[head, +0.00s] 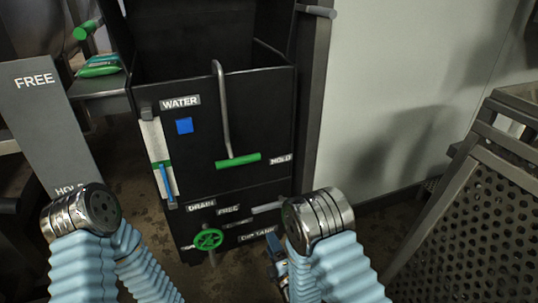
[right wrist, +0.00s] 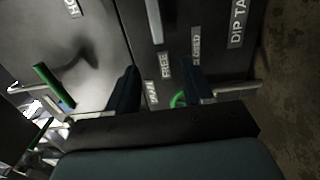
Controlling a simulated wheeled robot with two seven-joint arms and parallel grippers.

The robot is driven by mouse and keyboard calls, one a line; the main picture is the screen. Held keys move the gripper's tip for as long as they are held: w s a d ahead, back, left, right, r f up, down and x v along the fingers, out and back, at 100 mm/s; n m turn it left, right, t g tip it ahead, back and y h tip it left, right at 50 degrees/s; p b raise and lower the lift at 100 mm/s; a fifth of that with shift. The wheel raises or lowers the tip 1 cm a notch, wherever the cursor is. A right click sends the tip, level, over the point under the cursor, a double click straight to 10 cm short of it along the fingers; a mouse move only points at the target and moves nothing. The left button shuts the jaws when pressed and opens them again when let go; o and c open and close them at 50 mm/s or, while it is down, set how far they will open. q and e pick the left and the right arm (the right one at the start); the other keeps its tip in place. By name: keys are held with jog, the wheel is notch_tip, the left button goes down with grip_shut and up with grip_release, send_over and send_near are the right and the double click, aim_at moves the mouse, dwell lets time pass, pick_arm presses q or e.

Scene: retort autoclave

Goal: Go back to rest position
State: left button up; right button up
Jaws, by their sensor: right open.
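The black dip tank cabinet (head: 240,122) stands in front of me in the head view. My right gripper (head: 273,243) is low at its front right, partly hidden by my own arm. In the right wrist view the same gripper (right wrist: 158,78) has its two dark fingers apart, with nothing held between them. The cabinet's lower front, with its FREE label (right wrist: 165,66), shows beyond the fingers. My left arm comes in at lower left in the head view, but its gripper is out of sight.
The cabinet bears a green-gripped lever (head: 238,161), a green drain wheel (head: 209,239) and a blue square (head: 184,125). A perforated metal rack (head: 480,205) stands at right. A grey FREE/HOLD panel (head: 45,120) stands at left. Some brown floor is clear between cabinet and rack.

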jog(key=s+d+f+m+g+h, duration=0.45)
jog(key=d+f+m+g, duration=0.3)
jog(key=f+m, duration=0.35)
jog(key=s+d+f+m+g+y, duration=0.1)
jog(key=s+d+f+m+g, duration=0.25)
jog(key=s+m, duration=0.4)
jog(key=s+m+g+y, duration=0.1)
jog(key=s+m+g, duration=0.4)
jog(key=s, duration=0.3)
notch_tip(320, 180, up, 15)
jog(key=s+a+p, duration=0.1)
jog(key=p, duration=1.5)
jog(key=shift+s+a, duration=0.25)
jog(key=shift+s, duration=0.1)
